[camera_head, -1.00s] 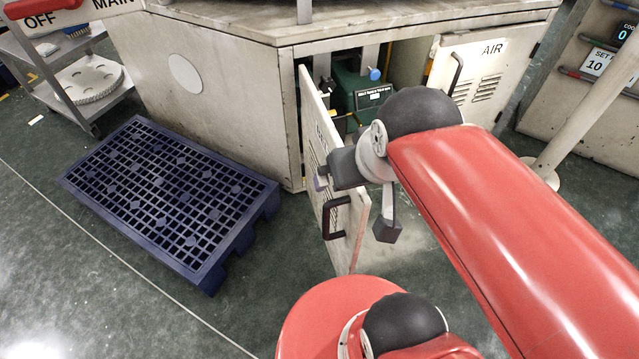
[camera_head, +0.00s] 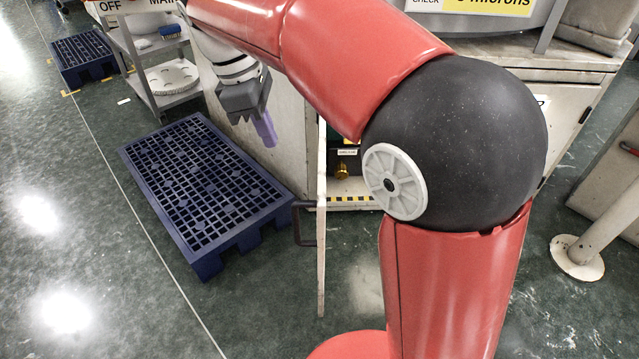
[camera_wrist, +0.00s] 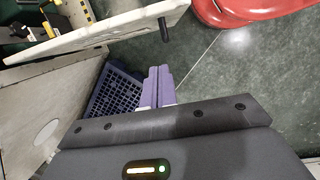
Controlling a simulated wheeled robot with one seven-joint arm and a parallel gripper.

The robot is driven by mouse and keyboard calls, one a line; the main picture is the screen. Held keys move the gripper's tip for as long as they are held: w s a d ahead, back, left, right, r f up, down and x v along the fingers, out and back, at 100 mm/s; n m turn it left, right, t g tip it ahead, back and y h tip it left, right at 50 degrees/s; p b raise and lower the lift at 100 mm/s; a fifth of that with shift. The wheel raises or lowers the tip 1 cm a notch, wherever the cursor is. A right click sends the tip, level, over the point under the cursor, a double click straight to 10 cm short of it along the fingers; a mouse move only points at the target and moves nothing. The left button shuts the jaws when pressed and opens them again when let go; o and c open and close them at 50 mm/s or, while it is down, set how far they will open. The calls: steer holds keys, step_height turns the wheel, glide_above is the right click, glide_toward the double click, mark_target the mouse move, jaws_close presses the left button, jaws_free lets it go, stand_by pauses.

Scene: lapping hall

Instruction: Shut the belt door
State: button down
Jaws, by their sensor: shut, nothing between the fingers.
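The belt door (camera_head: 321,225) stands open from the pale cabinet, seen almost edge-on in the head view. Its dark handle (camera_head: 303,224) sticks out to the left. In the wrist view the door (camera_wrist: 100,38) slants across the top, with the handle (camera_wrist: 164,30) near its right end. My gripper (camera_head: 266,132) is shut and empty, its purple fingers together and pointing down. It is left of the door, on the handle side, and apart from it. The fingers also show in the wrist view (camera_wrist: 158,86). My arm hides much of the cabinet opening in the head view.
A blue pallet (camera_head: 200,190) lies on the floor left of the door, below my gripper. A grey cart (camera_head: 160,75) stands behind it. A post with a round foot (camera_head: 577,257) is at the right. Green floor is clear at the front left.

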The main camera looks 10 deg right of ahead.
mark_target(320, 207)
steer(key=d+f+b, duration=0.2)
steer(key=d+f, duration=0.4)
steer(key=f, duration=0.3)
steer(key=shift+s+f+b, duration=0.3)
steer(key=shift+s+f, duration=0.05)
steer(key=shift+s, duration=0.1)
steer(key=shift+d, duration=0.15)
